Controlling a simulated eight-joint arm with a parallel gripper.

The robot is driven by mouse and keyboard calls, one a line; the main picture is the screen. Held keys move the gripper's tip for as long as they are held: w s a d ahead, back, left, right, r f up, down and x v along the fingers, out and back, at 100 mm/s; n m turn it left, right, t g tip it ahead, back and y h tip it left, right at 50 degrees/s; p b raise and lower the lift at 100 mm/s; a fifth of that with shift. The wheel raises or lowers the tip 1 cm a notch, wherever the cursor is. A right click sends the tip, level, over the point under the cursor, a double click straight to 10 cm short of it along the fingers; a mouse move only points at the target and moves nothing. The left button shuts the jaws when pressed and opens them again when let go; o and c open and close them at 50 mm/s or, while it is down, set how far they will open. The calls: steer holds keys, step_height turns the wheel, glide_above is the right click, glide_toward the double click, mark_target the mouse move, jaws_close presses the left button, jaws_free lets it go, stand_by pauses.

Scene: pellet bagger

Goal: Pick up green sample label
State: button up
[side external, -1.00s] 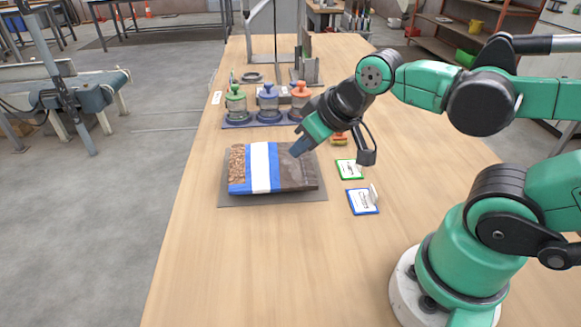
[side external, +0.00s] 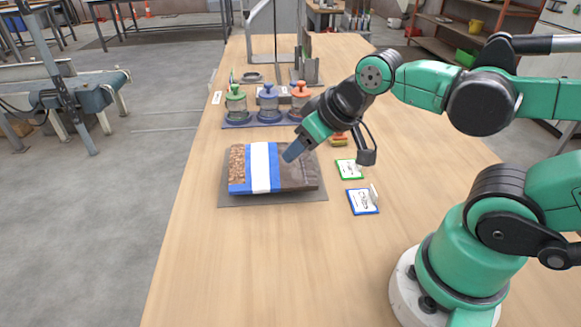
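The green sample label (side external: 350,170) is a white card with a green border and dark print. It lies flat on the wooden table, right of the pellet bag. My gripper (side external: 289,156) is above the dark right part of the bag, left of the label and apart from it. Its blue-grey fingertips point down and left. From this side I cannot tell the gap between the fingers, and nothing shows hanging from them.
The pellet bag (side external: 262,167) lies on a dark mat (side external: 270,199). A blue-bordered label (side external: 363,201) lies nearer than the green one. Jars with green (side external: 235,90), blue (side external: 268,90) and orange (side external: 300,89) lids stand behind in a tray. The near table is clear.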

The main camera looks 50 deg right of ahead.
steer(key=m+g+h, duration=0.1)
steer(key=m+g, duration=0.5)
steer(key=m, duration=0.3)
glide_toward(350, 164)
steer(key=shift+s+f, duration=0.5)
steer(key=shift+s, duration=0.1)
steer(key=shift+s+d+f, duration=0.2)
steer(key=shift+d+f, duration=0.05)
steer(key=shift+f, duration=0.2)
steer(key=shift+w+d+f, duration=0.1)
steer(key=shift+w+f, duration=0.05)
steer(key=shift+f, duration=1.15)
steer(key=shift+w+d+f, duration=0.1)
steer(key=shift+f, duration=1.15)
jaws_close()
